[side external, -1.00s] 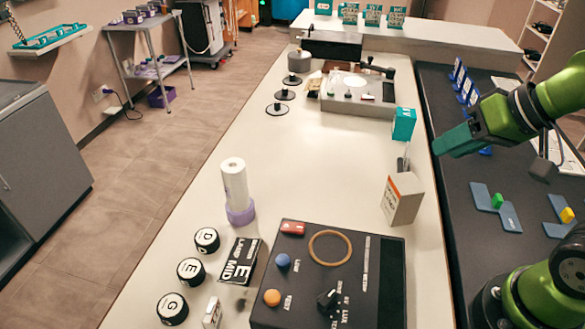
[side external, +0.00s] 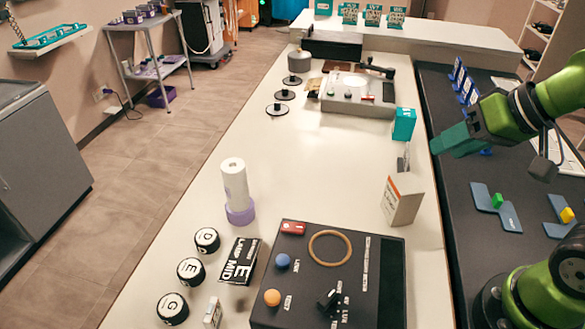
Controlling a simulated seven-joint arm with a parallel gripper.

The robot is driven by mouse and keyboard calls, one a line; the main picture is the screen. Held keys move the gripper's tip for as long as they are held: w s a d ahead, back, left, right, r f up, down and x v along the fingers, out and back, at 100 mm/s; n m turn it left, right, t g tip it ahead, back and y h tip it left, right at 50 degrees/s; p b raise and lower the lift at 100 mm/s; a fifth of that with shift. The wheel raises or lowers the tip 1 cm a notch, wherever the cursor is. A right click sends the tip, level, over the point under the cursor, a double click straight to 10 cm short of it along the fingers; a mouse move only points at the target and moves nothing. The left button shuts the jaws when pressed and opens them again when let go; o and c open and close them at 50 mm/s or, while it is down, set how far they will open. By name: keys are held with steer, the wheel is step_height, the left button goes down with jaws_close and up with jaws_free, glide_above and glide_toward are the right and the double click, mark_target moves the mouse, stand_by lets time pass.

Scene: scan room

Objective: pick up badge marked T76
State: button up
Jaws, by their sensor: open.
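My gripper (side external: 437,147), with teal fingers on a green and black arm, is at the right, in the air above the inner edge of the dark bench. It is open, and nothing shows between its fingers. No marking T76 can be read in this view. Several small blue upright pieces with white faces (side external: 467,92) stand in a row on the dark bench beyond the gripper. The nearest of them is partly hidden behind the gripper. Several teal cards with white print (side external: 373,15) stand on the white ledge at the back. I cannot tell which piece is the T76 badge.
A teal box (side external: 404,124) and a white carton (side external: 402,199) stand on the white counter left of the gripper. A black control panel (side external: 385,290) is in front. Blue holders with a green block (side external: 497,201) and a yellow block (side external: 567,215) lie on the dark bench.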

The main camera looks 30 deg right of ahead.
steer(key=m+g, duration=0.4)
steer(key=g, duration=0.5)
glide_toward(211, 308)
steer(key=shift+h, duration=0.4)
steer(key=f, duration=0.4)
steer(key=s+a+f, duration=0.1)
steer(key=f, duration=0.3)
steer(key=s+a+f, duration=0.1)
steer(key=f, duration=0.3)
steer(key=shift+f, duration=0.15)
steer(key=shift+c, duration=0.2)
